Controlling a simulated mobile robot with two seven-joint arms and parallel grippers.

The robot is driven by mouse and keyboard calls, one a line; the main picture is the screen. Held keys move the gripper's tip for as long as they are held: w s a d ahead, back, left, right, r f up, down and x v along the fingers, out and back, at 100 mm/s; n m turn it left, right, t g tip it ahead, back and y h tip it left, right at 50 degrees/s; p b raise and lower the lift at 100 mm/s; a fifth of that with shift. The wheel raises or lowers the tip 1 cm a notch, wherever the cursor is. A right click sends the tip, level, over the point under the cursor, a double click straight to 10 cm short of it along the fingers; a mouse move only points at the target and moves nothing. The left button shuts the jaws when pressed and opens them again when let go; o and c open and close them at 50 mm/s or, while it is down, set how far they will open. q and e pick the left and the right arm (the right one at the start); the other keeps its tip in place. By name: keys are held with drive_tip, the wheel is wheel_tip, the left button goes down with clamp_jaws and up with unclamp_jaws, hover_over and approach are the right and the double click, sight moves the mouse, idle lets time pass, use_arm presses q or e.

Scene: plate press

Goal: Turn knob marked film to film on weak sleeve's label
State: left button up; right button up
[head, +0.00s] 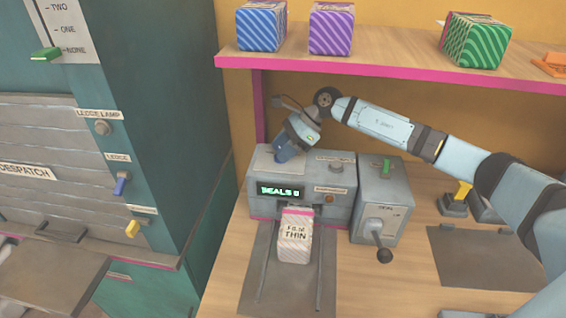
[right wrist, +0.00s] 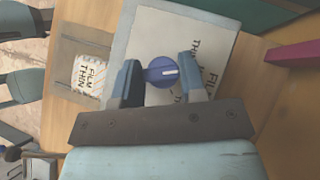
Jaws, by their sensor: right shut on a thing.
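The film knob (right wrist: 160,72) is round and blue with a white pointer line, on the pale top panel (right wrist: 150,35) of the press. In the right wrist view the line points right, toward partly hidden printed words; I read "THIN" and "FILM" there. My right gripper (right wrist: 161,78) is shut on the knob, one finger on each side. In the head view this gripper (head: 287,152) is over the press's left top and hides the knob. My left gripper is not in view.
The press (head: 262,208) display reads "SEALS 0". A grey lever box (head: 378,200) with a black-balled handle and green switch adjoins it. A shelf (head: 400,68) with several striped boxes hangs above. The teal despatch cabinet (head: 170,130) stands left.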

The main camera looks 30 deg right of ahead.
drive_tip(key=shift+w+f+n+g+b, duration=0.1)
drive_tip(key=shift+f+n+g+b, duration=0.3)
drive_tip(key=shift+n+b, duration=0.15)
drive_tip(key=n+g+b, duration=0.1)
drive_tip(key=n+b, duration=0.1)
drive_tip(key=b, duration=0.1)
drive_tip(key=shift+r+g, duration=0.15)
drive_tip(key=shift+g, duration=0.15)
drive_tip(key=shift+r+n+g+b, duration=0.1)
drive_tip(key=shift+n+g+b, duration=0.3)
drive_tip(key=shift+n+b, duration=0.2)
drive_tip(key=shift+n, duration=0.25)
drive_tip(key=shift+r+g+b, duration=0.15)
drive_tip(key=shift+g+b, duration=0.25)
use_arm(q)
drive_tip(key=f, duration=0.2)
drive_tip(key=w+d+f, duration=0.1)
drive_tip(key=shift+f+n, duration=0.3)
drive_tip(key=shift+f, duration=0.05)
use_arm(e)
drive_tip(key=shift+n, duration=0.3)
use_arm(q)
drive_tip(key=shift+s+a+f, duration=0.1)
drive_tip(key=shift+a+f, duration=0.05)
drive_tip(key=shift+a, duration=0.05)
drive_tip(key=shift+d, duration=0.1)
use_arm(e)
drive_tip(key=o, duration=0.9)
